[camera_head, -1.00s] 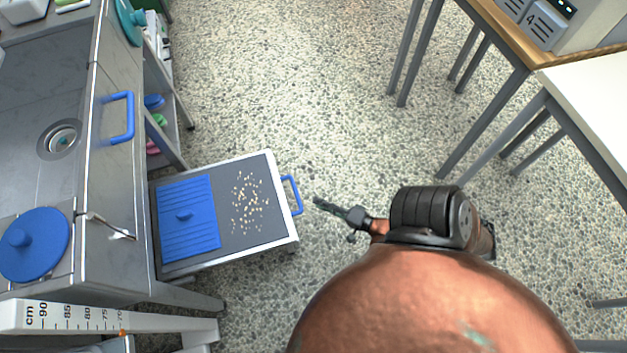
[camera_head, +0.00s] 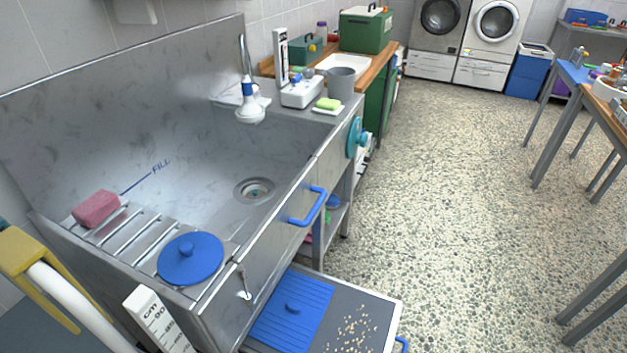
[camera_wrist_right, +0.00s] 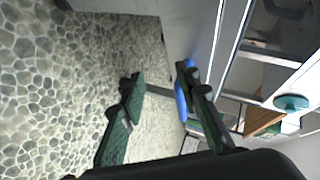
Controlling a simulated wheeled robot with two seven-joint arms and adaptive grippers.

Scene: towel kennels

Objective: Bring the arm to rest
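My right gripper (camera_wrist_right: 158,76) shows in the right wrist view. Its two dark green fingers stand apart with nothing between them, so it is open and empty. Pebbled floor (camera_wrist_right: 45,75) lies to its left and behind it. A blue part (camera_wrist_right: 181,103), perhaps a handle, shows partly hidden behind the right-hand finger; I cannot tell whether they touch. Neither of my grippers is in the head view, and my left gripper shows nowhere.
The steel sink bench (camera_head: 200,150) has a blue handle (camera_head: 308,207) on its front. A pulled-out drawer with a blue ribbed panel (camera_head: 293,310) and scattered pellets (camera_head: 352,330) juts out at the bottom. The floor (camera_head: 450,180) right of it is open, with table legs (camera_head: 560,130) beyond.

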